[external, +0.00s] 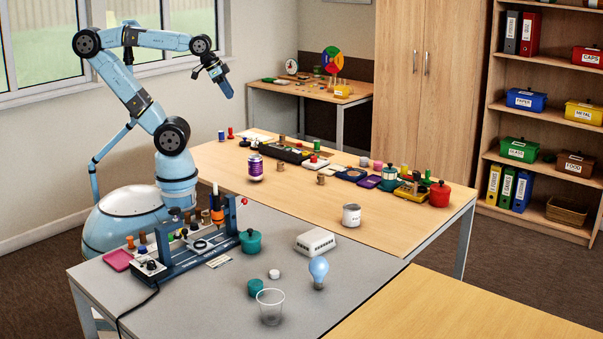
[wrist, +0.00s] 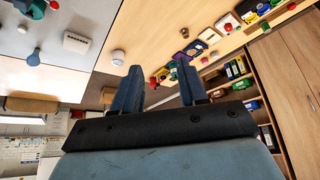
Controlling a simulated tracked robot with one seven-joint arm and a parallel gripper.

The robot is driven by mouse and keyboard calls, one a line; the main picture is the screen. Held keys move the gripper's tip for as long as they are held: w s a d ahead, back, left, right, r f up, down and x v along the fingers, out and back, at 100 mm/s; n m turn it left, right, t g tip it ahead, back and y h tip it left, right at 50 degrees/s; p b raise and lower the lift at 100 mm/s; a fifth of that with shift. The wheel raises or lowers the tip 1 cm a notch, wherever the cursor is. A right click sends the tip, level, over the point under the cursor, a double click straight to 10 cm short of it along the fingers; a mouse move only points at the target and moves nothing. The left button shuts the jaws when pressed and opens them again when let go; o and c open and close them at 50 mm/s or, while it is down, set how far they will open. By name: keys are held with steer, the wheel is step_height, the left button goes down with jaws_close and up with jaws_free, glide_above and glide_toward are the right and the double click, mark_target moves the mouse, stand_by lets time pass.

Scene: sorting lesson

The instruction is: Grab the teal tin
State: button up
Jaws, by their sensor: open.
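My gripper (external: 228,93) is open and empty, raised high above the back left, well away from the tin. In the wrist view my open fingers (wrist: 158,66) have nothing between them. A teal object (wrist: 28,9) shows at the top left there, cut by the edge; I cannot tell whether it is the tin or the pot.
A blue rack (external: 195,245) stands to the left. The grey table's front right is clear.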

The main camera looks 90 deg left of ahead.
stand_by(0.4)
steer(key=o, duration=0.6)
